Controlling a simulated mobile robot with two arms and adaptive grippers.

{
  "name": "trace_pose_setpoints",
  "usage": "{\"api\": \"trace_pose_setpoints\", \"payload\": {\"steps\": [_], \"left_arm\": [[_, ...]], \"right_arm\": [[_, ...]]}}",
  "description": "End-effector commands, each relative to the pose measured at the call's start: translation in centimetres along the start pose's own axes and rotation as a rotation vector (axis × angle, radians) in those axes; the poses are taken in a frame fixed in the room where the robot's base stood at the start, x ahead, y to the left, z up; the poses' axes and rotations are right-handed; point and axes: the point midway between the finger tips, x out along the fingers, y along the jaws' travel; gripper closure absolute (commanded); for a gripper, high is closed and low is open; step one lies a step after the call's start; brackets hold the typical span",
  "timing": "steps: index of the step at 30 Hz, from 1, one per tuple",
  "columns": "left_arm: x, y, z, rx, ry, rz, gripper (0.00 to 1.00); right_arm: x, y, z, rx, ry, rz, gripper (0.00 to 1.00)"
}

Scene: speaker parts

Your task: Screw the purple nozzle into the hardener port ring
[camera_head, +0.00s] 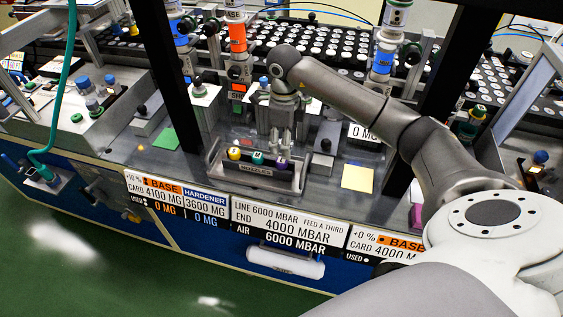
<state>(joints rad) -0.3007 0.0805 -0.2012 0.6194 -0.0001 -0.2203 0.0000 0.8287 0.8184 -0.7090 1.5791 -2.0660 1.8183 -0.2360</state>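The purple nozzle (281,162) stands at the right end of a short row in a rack labelled NOZZLES (255,171), beside a teal nozzle (257,158) and a yellow nozzle (234,153). My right gripper (281,147) points down just above and behind the purple nozzle. Its two fingers look apart with nothing between them; whether they touch the nozzle is too small to tell. A blue-banded column (383,62) stands at the right and an orange-banded one (237,38) near the middle. I cannot make out the hardener port ring. My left gripper is not in view.
A green pad (165,139) lies left of the rack and a yellow pad (357,178) lies right. Dark upright posts frame the bench. Trays of round white-topped parts (310,45) fill the back. Label cards (290,222) line the front edge.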

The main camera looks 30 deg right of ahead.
Motion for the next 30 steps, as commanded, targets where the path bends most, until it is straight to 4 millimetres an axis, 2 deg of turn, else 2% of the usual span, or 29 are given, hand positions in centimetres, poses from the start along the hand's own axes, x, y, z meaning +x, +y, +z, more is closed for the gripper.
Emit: {"api": "trace_pose_setpoints", "payload": {"steps": [8,12,16,25,30], "left_arm": [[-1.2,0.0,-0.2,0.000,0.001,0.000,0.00],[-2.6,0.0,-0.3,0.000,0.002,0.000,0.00],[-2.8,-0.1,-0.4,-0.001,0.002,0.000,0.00],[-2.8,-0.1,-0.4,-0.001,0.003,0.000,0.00],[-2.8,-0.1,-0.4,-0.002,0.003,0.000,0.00]], "right_arm": [[2.2,0.4,0.2,-0.001,0.000,0.004,0.45],[4.2,0.9,0.4,-0.001,0.000,0.006,0.45],[5.9,0.7,0.5,0.000,-0.001,0.003,0.45],[6.5,0.7,0.5,-0.001,-0.003,0.000,0.45],[6.5,0.7,0.5,-0.001,-0.003,0.000,0.67]]}}
